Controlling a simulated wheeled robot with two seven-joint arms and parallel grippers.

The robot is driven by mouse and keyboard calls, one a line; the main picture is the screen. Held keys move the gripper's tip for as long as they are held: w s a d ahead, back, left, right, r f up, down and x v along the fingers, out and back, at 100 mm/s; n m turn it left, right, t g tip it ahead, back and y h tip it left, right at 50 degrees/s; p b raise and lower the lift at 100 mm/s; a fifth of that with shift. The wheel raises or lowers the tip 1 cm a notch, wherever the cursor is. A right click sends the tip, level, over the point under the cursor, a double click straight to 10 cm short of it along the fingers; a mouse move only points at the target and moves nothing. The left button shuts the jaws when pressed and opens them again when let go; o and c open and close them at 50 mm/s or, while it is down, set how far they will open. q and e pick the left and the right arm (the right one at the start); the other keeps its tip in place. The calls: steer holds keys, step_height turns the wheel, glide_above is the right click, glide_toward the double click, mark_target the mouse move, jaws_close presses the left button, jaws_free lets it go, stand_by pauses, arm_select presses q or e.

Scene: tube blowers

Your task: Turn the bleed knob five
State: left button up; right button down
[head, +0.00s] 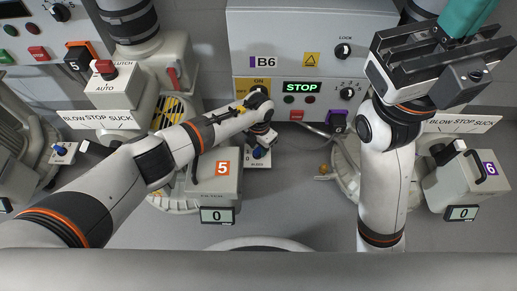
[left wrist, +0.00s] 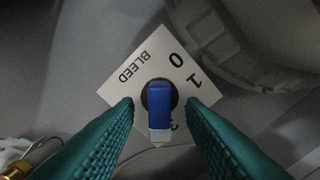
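The bleed knob (left wrist: 160,105) is a blue bar with a white tip on a dark round base. My left gripper (left wrist: 160,104) is open, with one teal finger on each side of the knob. I see a gap on both sides, and I cannot tell the height. In the head view the knob (head: 258,152) shows just below my left wrist. My right gripper (head: 465,18) is raised at upper right; its finger gap is unclear.
A filter box (head: 232,186) marked 5, with a display (head: 217,215) reading 0, stands left of the knob. A control cabinet (head: 310,70) marked B6, its screen reading STOP, is behind. Another blue knob (head: 60,150) is at far left. A box (head: 460,185) marked 6 is at right.

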arm_select(q)
steer(key=shift+c, duration=0.4)
jaws_close()
